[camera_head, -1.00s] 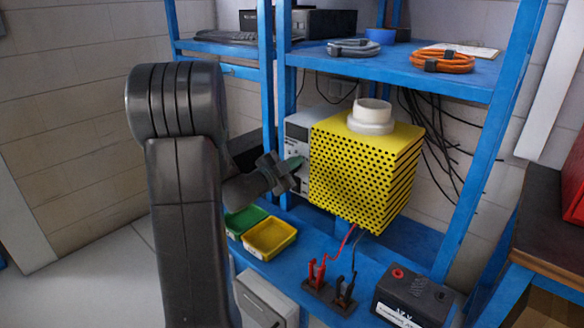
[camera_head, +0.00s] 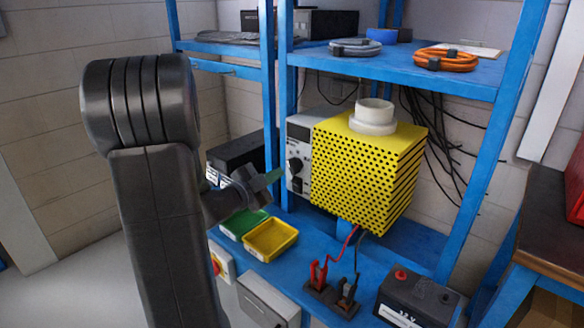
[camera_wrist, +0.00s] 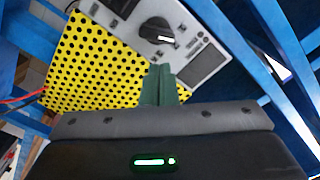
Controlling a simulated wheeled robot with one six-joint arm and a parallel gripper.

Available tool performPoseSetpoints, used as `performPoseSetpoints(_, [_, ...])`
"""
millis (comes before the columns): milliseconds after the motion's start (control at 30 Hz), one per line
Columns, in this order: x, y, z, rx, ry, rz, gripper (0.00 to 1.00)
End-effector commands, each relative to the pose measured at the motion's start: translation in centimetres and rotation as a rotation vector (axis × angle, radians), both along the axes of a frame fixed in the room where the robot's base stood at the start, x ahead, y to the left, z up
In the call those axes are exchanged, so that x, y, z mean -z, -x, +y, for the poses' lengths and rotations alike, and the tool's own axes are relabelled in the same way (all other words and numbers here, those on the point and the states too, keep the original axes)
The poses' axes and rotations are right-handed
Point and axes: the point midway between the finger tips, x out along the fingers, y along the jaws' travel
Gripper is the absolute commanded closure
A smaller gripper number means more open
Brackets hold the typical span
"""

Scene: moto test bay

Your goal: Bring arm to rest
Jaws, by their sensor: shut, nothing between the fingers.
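My gripper (camera_head: 272,176) is in front of the blue bench, a little left of the grey device with a knob (camera_head: 297,160). Its green fingers are together with nothing between them. In the wrist view the closed fingertips (camera_wrist: 158,84) show in front of the grey device (camera_wrist: 165,40) and the yellow perforated box (camera_wrist: 95,60); whether they touch anything is not clear there. My dark arm stands large at the left of the head view and hides part of the bench.
A green tray (camera_head: 232,229) and a yellow tray (camera_head: 249,252) sit on the bench below my gripper. Red and black clamps (camera_head: 318,276), a 12 V battery (camera_head: 408,300) and blue uprights (camera_head: 497,125) are to the right. Cables (camera_head: 443,60) lie on the shelf above.

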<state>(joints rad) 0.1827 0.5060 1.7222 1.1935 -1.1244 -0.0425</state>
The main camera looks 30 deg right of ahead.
Motion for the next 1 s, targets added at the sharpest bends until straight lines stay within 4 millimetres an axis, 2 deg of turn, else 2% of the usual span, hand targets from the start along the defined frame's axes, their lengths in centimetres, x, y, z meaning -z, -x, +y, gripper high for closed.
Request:
performPoseSetpoints(333, [0.0,-0.1,-0.5,0.002,0.0,-0.001,1.0])
performPoseSetpoints(733, [-0.1,-2.1,-5.4,0.004,0.0,-0.001,1.0])
performPoseSetpoints(1000, [0.0,-2.7,-6.4,0.001,0.0,-0.001,1.0])
